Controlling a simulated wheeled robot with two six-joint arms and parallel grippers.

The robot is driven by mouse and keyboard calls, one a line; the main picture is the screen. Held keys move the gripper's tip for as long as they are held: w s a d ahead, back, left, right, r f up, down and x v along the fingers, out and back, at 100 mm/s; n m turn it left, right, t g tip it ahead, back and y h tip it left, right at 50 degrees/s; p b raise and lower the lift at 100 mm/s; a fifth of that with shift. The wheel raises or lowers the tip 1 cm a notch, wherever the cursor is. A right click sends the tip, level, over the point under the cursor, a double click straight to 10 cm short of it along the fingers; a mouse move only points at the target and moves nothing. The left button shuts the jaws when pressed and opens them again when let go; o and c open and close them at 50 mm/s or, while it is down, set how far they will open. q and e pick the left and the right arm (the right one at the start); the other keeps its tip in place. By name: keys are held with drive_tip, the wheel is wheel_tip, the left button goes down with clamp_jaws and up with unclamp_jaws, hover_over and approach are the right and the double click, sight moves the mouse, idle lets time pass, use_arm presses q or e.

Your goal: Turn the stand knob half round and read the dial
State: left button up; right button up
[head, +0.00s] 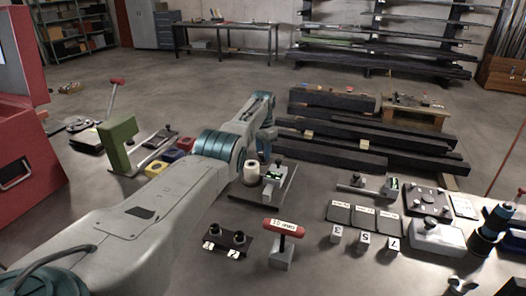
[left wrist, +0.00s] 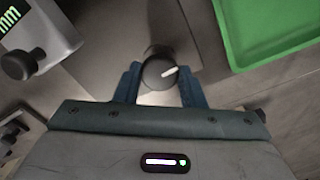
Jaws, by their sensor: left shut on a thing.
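The stand knob (left wrist: 158,74) is round and dark, with a white mark slanting up to the right in the left wrist view. My left gripper (left wrist: 159,86) is shut on it, one blue finger on each side. The head view shows this gripper (head: 262,153) reaching down behind my forearm, its fingertips hard to make out. A grey box with a display (left wrist: 12,22) shows green "mm" at the wrist view's top left corner; the digits are cut off. A box with a small display (head: 272,175) sits on a dark plate below the gripper. My right gripper is not in view.
A green frame (head: 119,143) stands left. A green tray-like thing (left wrist: 268,30) is near the knob.

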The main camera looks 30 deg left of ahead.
use_arm(q)
drive_tip(key=m, duration=0.4)
drive_tip(key=shift+m, duration=0.3)
drive_tip(key=m, duration=0.3)
drive_tip(key=shift+f+m+b, duration=0.1)
drive_tip(key=shift+m+b, duration=0.25)
drive_tip(key=shift+m, duration=0.05)
drive_tip(key=m, duration=0.6)
drive_tip(key=shift+m+b, duration=0.3)
drive_tip(key=shift+m, duration=1.1)
drive_tip(key=shift+f, duration=0.1)
drive_tip(key=o, duration=1)
drive_tip(key=shift+w, duration=0.1)
